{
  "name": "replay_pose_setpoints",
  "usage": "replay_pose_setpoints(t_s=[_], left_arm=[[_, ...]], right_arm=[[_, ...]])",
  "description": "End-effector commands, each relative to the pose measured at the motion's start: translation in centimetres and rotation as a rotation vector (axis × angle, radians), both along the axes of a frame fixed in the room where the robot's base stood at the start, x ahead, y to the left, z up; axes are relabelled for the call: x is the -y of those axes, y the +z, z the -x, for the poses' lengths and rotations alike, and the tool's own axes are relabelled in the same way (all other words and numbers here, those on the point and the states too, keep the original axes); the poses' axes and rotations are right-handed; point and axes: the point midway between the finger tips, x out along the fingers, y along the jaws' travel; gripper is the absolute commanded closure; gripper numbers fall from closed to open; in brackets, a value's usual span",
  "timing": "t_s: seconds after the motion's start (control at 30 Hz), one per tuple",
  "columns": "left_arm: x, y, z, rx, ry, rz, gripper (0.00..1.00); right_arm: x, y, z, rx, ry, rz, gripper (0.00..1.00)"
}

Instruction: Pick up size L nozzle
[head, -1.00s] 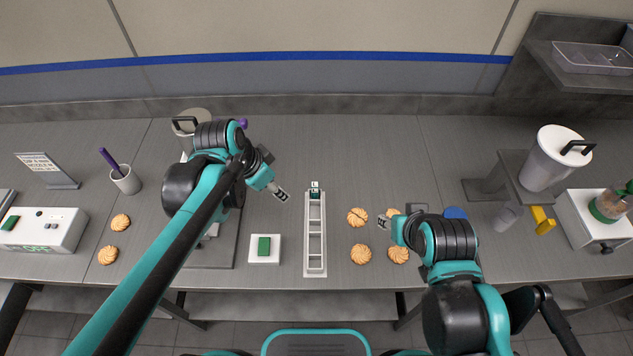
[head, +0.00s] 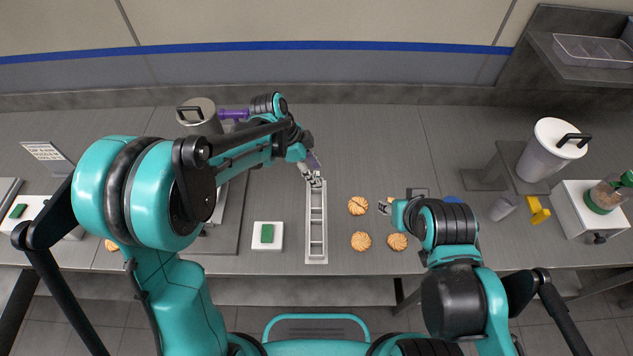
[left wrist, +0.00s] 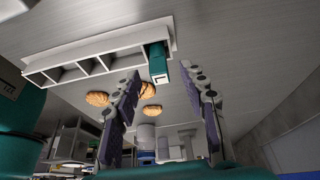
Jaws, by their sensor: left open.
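The size L nozzle (left wrist: 157,62) is a green block with a white end marked "L", seen in the left wrist view. It sits in the end slot of the long white rack (left wrist: 112,42). In the head view, the rack (head: 317,258) runs front to back on the table. My left gripper (head: 310,172) is over the rack's far end and mostly hides the nozzle there. Its purple-padded fingers (left wrist: 161,75) are open, with the nozzle showing between them. I cannot tell how deep it is between them. My right gripper (head: 385,207) is near the biscuits; its finger state is unclear.
Several biscuits (head: 361,241) lie right of the rack. A white pad with a green block (head: 267,234) lies to its left.

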Motion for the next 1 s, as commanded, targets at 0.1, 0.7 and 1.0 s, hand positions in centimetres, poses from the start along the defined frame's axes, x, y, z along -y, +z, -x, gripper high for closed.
replay_pose_setpoints(t_s=[0.1, 0.7, 1.0], left_arm=[[0.72, -1.76, 0.0, 0.001, -0.002, 0.0, 0.57], [0.8, -1.89, 0.02, 0.001, 0.001, 0.0, 1.0], [0.8, -1.27, 0.03, 0.001, 0.001, 0.0, 1.0]], right_arm=[[0.0, -0.65, 0.0, 0.0, 0.0, 0.0, 0.6], [0.0, -0.57, 0.0, 0.0, 0.0, 0.0, 0.6], [0.0, -0.34, 0.0, 0.0, 0.0, 0.0, 0.6]])
